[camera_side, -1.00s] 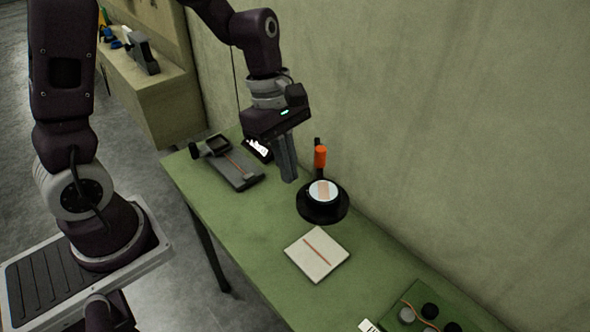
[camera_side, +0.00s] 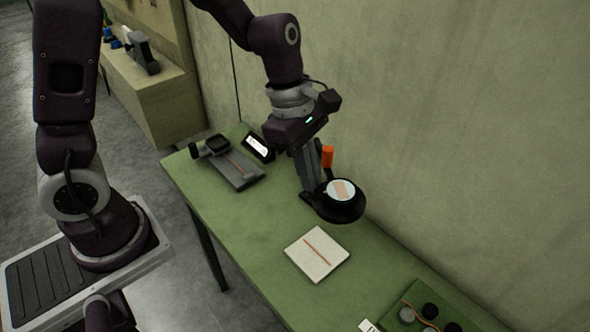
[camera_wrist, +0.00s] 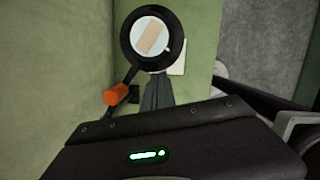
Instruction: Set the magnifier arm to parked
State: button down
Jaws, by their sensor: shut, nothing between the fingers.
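The magnifier arm has a round black head with a pale lens (camera_side: 341,190) and an orange grip (camera_side: 328,157). It stands on the green bench near the wall. In the wrist view the magnifier head (camera_wrist: 178,22) is at the top, with the orange grip (camera_wrist: 117,94) below left. My gripper (camera_side: 309,187) is shut and empty, pointing down close against the left side of the head. I cannot tell for sure whether it touches. In the wrist view the fingers (camera_wrist: 156,92) sit just below the head.
A pale square tile with a red line (camera_side: 317,254) lies in front of the magnifier. A grey device (camera_side: 235,170) and a small lit screen (camera_side: 257,147) stand at the bench's far left. A green board with round knobs (camera_side: 425,312) is at lower right. The wall runs close behind.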

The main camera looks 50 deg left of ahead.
aim_at(332, 176)
jog(key=w+d+n, duration=0.3)
jog(key=shift+n+t, duration=0.3)
jog(key=shift+t, duration=0.1)
jog(key=shift+w+d, duration=0.15)
jog(key=shift+w, duration=0.05)
jog(key=shift+w+d, duration=0.3)
jog(key=shift+w, duration=0.3)
